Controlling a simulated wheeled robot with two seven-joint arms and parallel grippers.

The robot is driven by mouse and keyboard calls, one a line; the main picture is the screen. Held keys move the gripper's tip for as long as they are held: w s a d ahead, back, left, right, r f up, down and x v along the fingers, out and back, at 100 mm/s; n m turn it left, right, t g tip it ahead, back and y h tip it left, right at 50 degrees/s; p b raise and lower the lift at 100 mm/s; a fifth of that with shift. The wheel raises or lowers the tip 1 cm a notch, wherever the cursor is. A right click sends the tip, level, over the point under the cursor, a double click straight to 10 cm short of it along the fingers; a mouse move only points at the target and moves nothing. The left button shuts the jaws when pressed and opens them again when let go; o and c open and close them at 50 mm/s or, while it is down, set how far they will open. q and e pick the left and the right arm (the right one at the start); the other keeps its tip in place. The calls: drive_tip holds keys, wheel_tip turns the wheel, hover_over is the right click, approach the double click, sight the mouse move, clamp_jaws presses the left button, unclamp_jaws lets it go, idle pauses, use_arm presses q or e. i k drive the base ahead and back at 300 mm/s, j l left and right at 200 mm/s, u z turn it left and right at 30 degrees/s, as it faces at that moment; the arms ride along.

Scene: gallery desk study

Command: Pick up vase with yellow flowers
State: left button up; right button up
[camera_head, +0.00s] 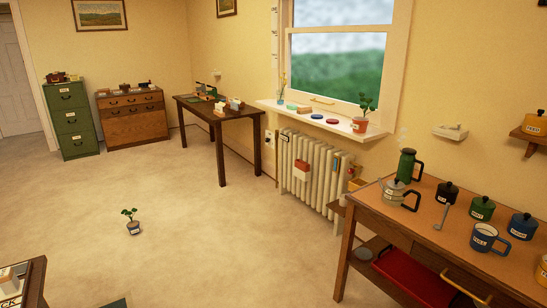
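A small vase (281,98) stands upright at the left end of the windowsill (330,124). A thin stem with a small yellowish top rises from it. It is far off and small, so its details are hard to make out. Neither of my grippers shows in this view.
A radiator (315,172) stands under the sill. A dark desk (197,113) is left of it, and a brown table with mugs and jars (413,235) is at the right. A potted plant (133,227) stands on the floor. Much carpet (215,230) is clear.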

sight(279, 92)
drive_tip(key=i, duration=2.75)
